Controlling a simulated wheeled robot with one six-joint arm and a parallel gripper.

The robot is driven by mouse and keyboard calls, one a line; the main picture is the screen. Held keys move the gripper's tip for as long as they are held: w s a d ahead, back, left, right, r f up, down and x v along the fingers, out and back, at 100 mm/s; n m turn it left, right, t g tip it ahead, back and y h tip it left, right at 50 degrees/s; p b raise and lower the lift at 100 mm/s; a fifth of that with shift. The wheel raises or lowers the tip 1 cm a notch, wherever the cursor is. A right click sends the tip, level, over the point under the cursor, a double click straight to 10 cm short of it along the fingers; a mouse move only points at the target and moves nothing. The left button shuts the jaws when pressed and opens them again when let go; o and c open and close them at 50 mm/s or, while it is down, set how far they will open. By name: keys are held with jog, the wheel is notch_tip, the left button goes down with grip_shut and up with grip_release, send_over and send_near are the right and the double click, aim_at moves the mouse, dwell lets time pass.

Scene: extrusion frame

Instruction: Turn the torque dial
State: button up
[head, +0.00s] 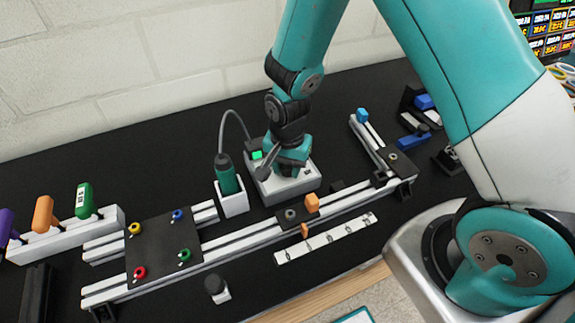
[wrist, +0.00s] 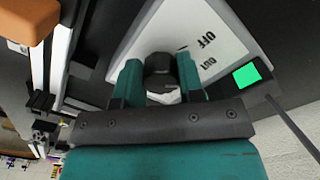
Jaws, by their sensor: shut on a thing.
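The torque dial is a black knob (wrist: 158,62) on the white face of a box (wrist: 205,25) lettered "OFF" and "OUT". In the wrist view my gripper (wrist: 159,80) has one teal finger on each side of the knob and is shut on it. A white part shows just below the knob between the fingers. In the head view my gripper (head: 289,165) reaches down onto the white box (head: 290,188), and the knob is hidden behind it. A green lit display (wrist: 246,76) sits at the box's edge.
A teal screwdriver (head: 228,178) stands in a white holder left of the box, with a cable running to the box. A dark plate (head: 160,243) with coloured knobs lies left.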

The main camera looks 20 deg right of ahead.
jog(key=n, duration=0.3)
jog(key=shift+b, duration=0.4)
jog(key=shift+d+n, duration=0.1)
jog(key=shift+n, duration=1.8)
jog(key=o, duration=0.9)
jog(key=shift+o, duration=0.2)
notch_tip(320, 180, up, 18)
jog(key=b, duration=0.2)
jog(key=shift+f+b, duration=0.25)
jog(key=shift+b, duration=0.1)
